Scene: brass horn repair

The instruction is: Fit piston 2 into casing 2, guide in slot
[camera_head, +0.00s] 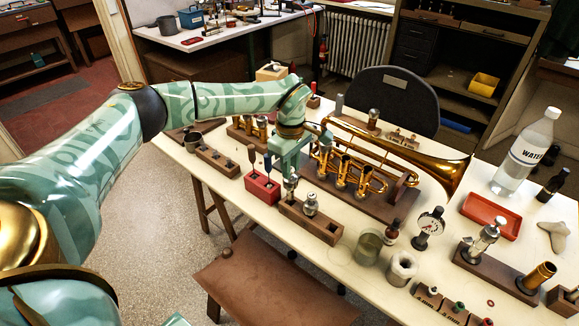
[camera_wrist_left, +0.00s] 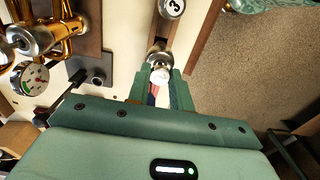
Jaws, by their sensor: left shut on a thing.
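The brass horn (camera_head: 400,152) lies on its dark wooden stand, its valve casings upright. The middle casing, casing 2 (camera_head: 343,174), stands between two others. My left gripper (camera_head: 290,178) points down in front of the horn, over the left end of a wooden piston rack (camera_head: 322,228). It is shut on a silvery piston (camera_wrist_left: 160,73) with a pale top; its number and guide cannot be read. I cannot tell whether its lower end is in the rack. A piston marked 3 (camera_wrist_left: 172,8) stands in the rack; it also shows in the head view (camera_head: 310,203). My right gripper is out of view.
A red block (camera_head: 262,188) with upright tools stands left of the rack. A dial gauge (camera_head: 430,226), a glass jar (camera_head: 368,246) and a white pot (camera_head: 402,268) stand to the right. A red tray (camera_head: 490,215) and water bottle (camera_head: 527,152) are farther right.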

